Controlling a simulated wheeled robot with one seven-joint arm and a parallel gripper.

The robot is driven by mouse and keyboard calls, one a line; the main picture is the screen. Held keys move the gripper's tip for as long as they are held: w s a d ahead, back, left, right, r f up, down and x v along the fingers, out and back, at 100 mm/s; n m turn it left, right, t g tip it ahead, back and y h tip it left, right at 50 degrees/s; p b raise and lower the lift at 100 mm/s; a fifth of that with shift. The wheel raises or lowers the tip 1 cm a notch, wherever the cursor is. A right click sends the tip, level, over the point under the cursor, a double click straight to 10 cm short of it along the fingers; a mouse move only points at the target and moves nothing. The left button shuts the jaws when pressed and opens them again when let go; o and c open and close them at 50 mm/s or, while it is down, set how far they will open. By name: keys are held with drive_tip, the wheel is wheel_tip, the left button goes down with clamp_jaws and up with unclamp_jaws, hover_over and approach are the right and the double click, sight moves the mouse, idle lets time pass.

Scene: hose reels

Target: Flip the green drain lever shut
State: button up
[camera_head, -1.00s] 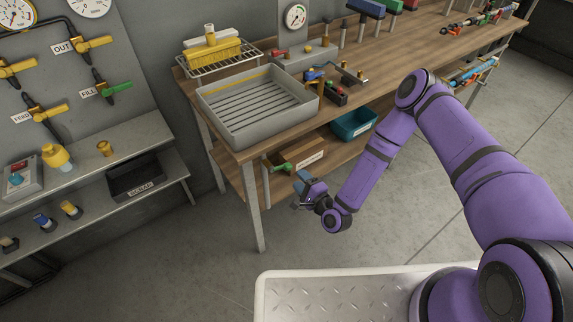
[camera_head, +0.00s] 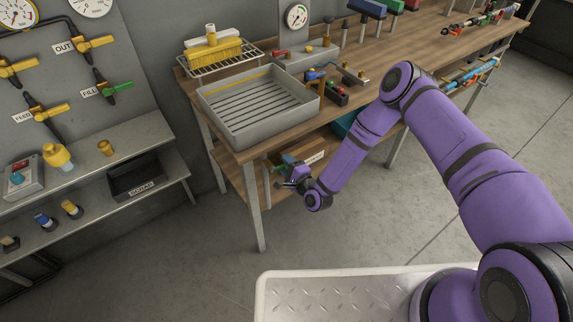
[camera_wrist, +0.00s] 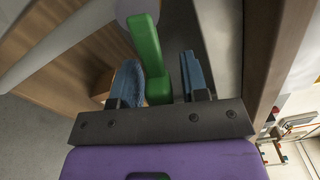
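The green drain lever (camera_wrist: 146,50) fills the upper middle of the wrist view. It hangs under the grey slatted tray (camera_head: 206,116) on the workbench, and only a little green (camera_head: 287,158) shows past my gripper in the head view. My gripper (camera_wrist: 161,72) is open, with two blue fingers apart. The lever's lower end lies between them in the wrist view, closer to the left finger; I cannot tell whether they touch. In the head view my gripper (camera_head: 282,174) is beside the bench's front left leg, below the tray.
The bench's lower shelf (camera_head: 228,157) holds a wooden bin (camera_head: 316,157) and a teal bin (camera_head: 343,124) close to my arm. The front bench leg (camera_head: 254,207) stands just left of my gripper. Open floor (camera_head: 215,235) lies in front.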

clamp_jaws()
drive_tip(key=shift+w+d+r+n, duration=0.1)
drive_tip(key=shift+r+n, duration=0.35)
drive_tip(key=shift+n, duration=0.4)
drive_tip(key=shift+r+n, duration=0.45)
drive_tip(key=shift+n, duration=0.4)
drive_tip(key=shift+o, duration=1.1)
unclamp_jaws()
drive_tip(key=v, duration=1.1)
drive_tip(key=shift+w, duration=0.1)
